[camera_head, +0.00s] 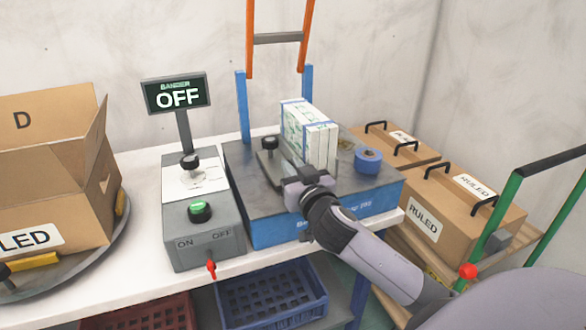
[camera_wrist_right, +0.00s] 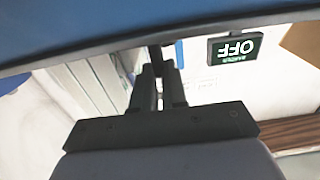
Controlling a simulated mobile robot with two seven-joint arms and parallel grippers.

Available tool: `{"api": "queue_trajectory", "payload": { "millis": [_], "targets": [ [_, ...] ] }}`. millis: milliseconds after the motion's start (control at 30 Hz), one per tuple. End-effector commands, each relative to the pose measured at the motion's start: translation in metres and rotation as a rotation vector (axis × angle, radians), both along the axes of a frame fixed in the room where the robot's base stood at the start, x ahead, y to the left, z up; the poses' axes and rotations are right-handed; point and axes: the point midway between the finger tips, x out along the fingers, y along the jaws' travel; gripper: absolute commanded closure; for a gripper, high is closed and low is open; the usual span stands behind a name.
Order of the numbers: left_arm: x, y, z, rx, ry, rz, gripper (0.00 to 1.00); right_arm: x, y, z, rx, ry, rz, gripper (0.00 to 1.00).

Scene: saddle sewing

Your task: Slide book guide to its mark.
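The book guide (camera_head: 268,172) appears to be the dark plate with a black knob on the blue base (camera_head: 240,172), left of a white book stack (camera_head: 312,132). The stack stands upright and also shows at the left of the right wrist view (camera_wrist_right: 85,85). My right gripper (camera_head: 300,182) is low at the near side of the stack. In the wrist view its fingers (camera_wrist_right: 159,78) are close together around a thin dark upright piece, which looks like part of the guide. The gripper hides the guide's near end. No mark can be made out. My left gripper is out of view.
A sign (camera_head: 178,93) reads OFF above a switch box (camera_head: 205,240) with a green button and red lever. A blue tape roll (camera_head: 368,160) sits right of the books. An open carton (camera_head: 60,180) stands left; RULED boxes (camera_head: 460,205) stand right.

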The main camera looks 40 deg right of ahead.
Motion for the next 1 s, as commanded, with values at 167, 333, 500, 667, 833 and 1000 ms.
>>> {"api": "queue_trajectory", "payload": {
  "millis": [167, 333, 500, 667, 833, 1000],
  "targets": [
    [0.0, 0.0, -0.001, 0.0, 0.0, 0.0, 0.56, 0.001, 0.005, -0.001, 0.002, 0.001, 0.0, 1.0],
    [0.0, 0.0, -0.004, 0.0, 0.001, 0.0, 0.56, 0.006, 0.025, -0.002, 0.007, -0.001, 0.002, 1.0],
    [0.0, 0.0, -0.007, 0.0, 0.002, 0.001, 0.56, 0.01, 0.042, -0.002, 0.006, 0.0, 0.003, 1.0],
    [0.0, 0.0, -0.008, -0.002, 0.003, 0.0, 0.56, 0.012, 0.05, -0.001, 0.003, 0.001, 0.003, 1.0],
    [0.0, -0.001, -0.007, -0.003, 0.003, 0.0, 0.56, 0.012, 0.051, -0.001, 0.001, 0.002, 0.003, 1.0],
    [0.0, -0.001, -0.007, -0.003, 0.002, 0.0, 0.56, 0.012, 0.051, -0.001, 0.001, 0.002, 0.003, 0.81]
  ]
}}
